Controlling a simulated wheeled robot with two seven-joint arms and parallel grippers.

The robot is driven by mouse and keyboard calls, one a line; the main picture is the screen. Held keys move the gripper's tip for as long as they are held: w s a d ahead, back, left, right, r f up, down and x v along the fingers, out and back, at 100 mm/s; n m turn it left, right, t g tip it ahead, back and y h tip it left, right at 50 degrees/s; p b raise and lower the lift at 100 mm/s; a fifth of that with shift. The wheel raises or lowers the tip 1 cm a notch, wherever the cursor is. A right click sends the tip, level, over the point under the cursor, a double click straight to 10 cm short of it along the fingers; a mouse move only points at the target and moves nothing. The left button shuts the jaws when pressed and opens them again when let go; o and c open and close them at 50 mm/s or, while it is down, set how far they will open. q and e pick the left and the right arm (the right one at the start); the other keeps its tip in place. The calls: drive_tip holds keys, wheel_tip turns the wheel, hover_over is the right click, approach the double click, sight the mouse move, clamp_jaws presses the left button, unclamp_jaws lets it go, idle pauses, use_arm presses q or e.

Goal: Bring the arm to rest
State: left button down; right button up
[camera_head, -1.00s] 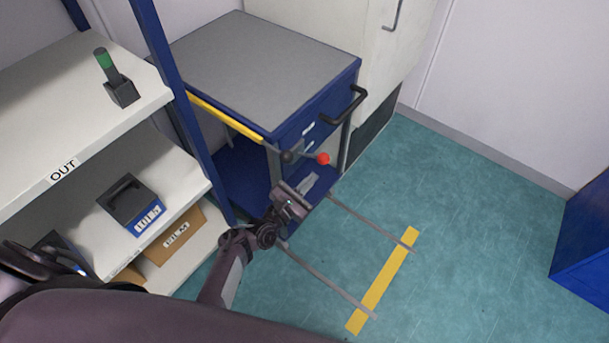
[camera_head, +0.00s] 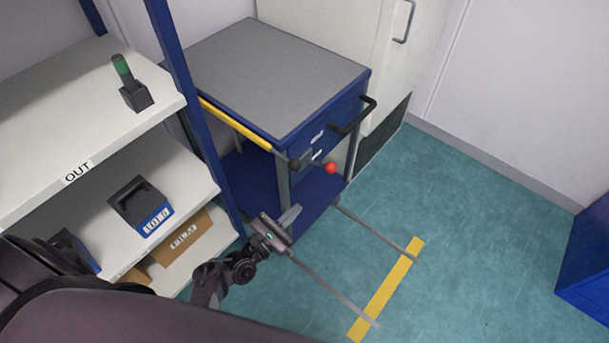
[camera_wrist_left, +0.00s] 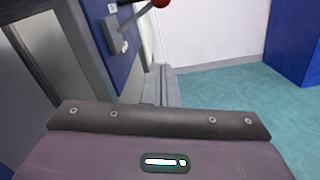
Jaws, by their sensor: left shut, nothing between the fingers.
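My left arm comes in from the bottom left in the head view. Its left gripper (camera_head: 291,215) is shut and empty. It is in front of the blue cart (camera_head: 318,195), low by the cart's lower shelf, and looks apart from it. The gripper's body (camera_wrist_left: 160,150) fills the bottom of the left wrist view, where the fingertips are hard to make out. A lever with a red knob (camera_head: 331,168) sticks out at the cart's front, above the gripper. My right gripper is not in view.
A white shelf rack (camera_head: 190,180) at the left holds a green-topped device (camera_head: 121,66), a dark box with a handle (camera_head: 141,205) and cardboard boxes (camera_head: 183,238). A yellow floor strip (camera_head: 386,290) lies to the right. The green floor beyond is clear up to a blue cabinet (camera_head: 585,255).

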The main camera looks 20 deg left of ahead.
use_arm(q)
drive_tip(key=s+d+f+m+g+y+p, duration=0.1)
drive_tip(key=s+d+f+m+g, duration=0.1)
drive_tip(key=s+f+m+g, duration=0.55)
drive_tip(key=s+d+f+m+g+y+p, duration=0.1)
drive_tip(key=s+d+f+m+g, duration=0.1)
drive_tip(key=s+f+m, duration=0.95)
drive_tip(key=s+a+f+m+g+y, duration=0.2)
drive_tip(key=s+a+f+m+g, duration=0.1)
drive_tip(key=s+f+m, duration=0.3)
drive_tip(key=s+a+f+m+g+y, duration=0.2)
drive_tip(key=s+a+f+m+g, duration=0.2)
drive_tip(key=s, duration=0.7)
wheel_tip(320, 180, down, 2)
drive_tip(key=shift+s+a+f+m+y, duration=0.25)
drive_tip(key=shift+a+m, duration=0.45)
drive_tip(key=shift+m, duration=0.4)
